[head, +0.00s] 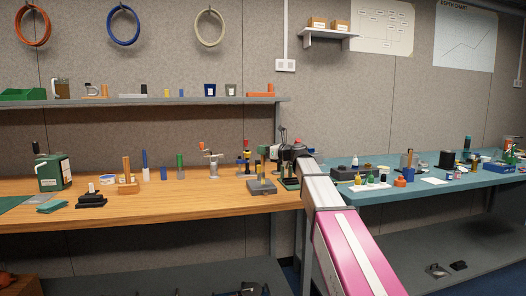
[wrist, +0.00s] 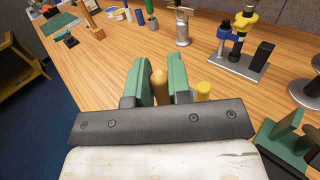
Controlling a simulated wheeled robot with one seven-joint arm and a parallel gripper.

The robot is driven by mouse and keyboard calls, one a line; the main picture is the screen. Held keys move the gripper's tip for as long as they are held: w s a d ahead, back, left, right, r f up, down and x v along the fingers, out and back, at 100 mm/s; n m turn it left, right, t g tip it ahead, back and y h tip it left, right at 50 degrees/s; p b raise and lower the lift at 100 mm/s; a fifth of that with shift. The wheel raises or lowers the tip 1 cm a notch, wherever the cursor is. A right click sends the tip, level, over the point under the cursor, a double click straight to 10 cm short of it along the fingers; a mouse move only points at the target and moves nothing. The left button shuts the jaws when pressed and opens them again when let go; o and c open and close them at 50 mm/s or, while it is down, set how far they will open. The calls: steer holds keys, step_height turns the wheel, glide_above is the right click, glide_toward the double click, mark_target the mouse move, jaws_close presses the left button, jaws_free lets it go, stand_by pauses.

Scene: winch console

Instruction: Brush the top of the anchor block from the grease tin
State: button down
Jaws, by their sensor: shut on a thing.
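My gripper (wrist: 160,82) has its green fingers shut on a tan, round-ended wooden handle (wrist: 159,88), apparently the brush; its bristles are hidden. In the head view my gripper (head: 276,155) is over the right end of the wooden bench, partly hidden by my arm. A low grey block (head: 262,187) with a small dark top piece lies just below and left of it; it may be the anchor block, but I cannot be sure. A small white and blue round tin (head: 108,180), possibly the grease tin, stands far left along the bench.
A grey plate (wrist: 228,68) bears a blue and yellow stand. A green angled holder (wrist: 282,142) is close at right, and a yellow cylinder (wrist: 203,90) is just beyond the fingers. A metal stand (wrist: 183,28) is farther off.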

steer(key=shift+f, duration=0.6)
stand_by(0.6)
steer(key=shift+a, duration=0.1)
steer(key=shift+s+a+r, duration=0.1)
steer(key=shift+s+a, duration=0.5)
steer(key=shift+a, duration=0.15)
steer(key=shift+d, duration=0.1)
steer(key=shift+w+d, duration=0.35)
steer(key=shift+d, duration=0.55)
steer(key=shift+w+d, duration=0.3)
steer(key=shift+d, duration=0.6)
steer(key=shift+a, duration=0.15)
